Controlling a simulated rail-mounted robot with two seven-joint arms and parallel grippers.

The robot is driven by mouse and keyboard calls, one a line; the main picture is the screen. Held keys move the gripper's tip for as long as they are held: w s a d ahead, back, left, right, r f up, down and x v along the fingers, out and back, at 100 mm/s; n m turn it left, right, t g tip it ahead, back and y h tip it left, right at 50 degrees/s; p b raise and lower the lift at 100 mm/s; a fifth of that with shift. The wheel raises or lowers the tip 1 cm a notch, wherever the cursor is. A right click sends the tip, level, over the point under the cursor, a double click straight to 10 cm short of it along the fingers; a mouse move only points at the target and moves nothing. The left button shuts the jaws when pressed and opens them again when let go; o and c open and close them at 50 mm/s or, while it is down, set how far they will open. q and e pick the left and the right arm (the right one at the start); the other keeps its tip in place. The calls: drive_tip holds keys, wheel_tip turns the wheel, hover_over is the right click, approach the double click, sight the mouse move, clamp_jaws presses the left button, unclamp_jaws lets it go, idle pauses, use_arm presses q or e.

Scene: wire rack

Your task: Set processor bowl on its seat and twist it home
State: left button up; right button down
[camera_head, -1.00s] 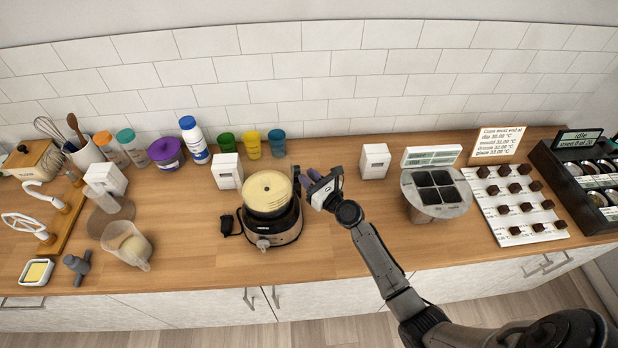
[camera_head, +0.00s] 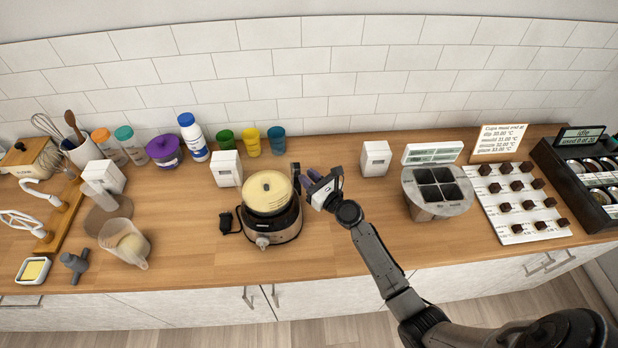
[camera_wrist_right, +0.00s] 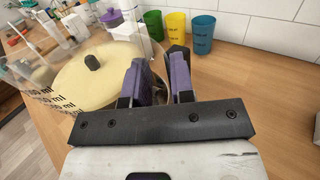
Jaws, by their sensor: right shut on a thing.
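The processor bowl (camera_head: 268,190) is clear-walled, with a cream-coloured mass inside. It stands on the processor base (camera_head: 284,231), which has a knob at its front. Whether it is fully locked there cannot be told. In the right wrist view the bowl wall (camera_wrist_right: 60,100) carries printed ml marks, and a dark hub rises from the cream. My right gripper (camera_head: 304,182) is at the bowl's right side, shut on its dark handle. Its purple-padded fingers (camera_wrist_right: 158,80) stand either side of the handle, which they largely hide. My left gripper is not in view.
A white box (camera_head: 227,169) stands close behind the bowl at left, with coloured cups (camera_head: 251,143) behind. A dark plug (camera_head: 226,223) lies left of the base. A clear jug (camera_head: 125,243) stands further left. A four-well pot (camera_head: 437,193) stands right.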

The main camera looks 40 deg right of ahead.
drive_tip(key=shift+r, duration=0.15)
drive_tip(key=shift+f+b, duration=0.3)
drive_tip(key=shift+f, duration=0.05)
idle(0.4)
drive_tip(key=shift+f+b, duration=0.35)
drive_tip(key=shift+f, duration=0.05)
drive_tip(key=shift+s+a+r+h+p, duration=0.2)
drive_tip(key=shift+h+p, duration=0.1)
drive_tip(key=shift+p, duration=0.25)
drive_tip(key=s+a+m+h+p, duration=0.1)
drive_tip(key=m+h, duration=0.1)
drive_tip(key=s+a+m+g+h+p, duration=0.1)
drive_tip(key=m+h, duration=0.1)
drive_tip(key=h, duration=0.1)
drive_tip(key=s+a+m+g+h+p, duration=0.1)
drive_tip(key=s+a+h, duration=0.1)
drive_tip(key=h, duration=0.1)
drive_tip(key=shift+f+m, duration=0.25)
drive_tip(key=shift+m, duration=0.15)
drive_tip(key=shift+a, duration=0.1)
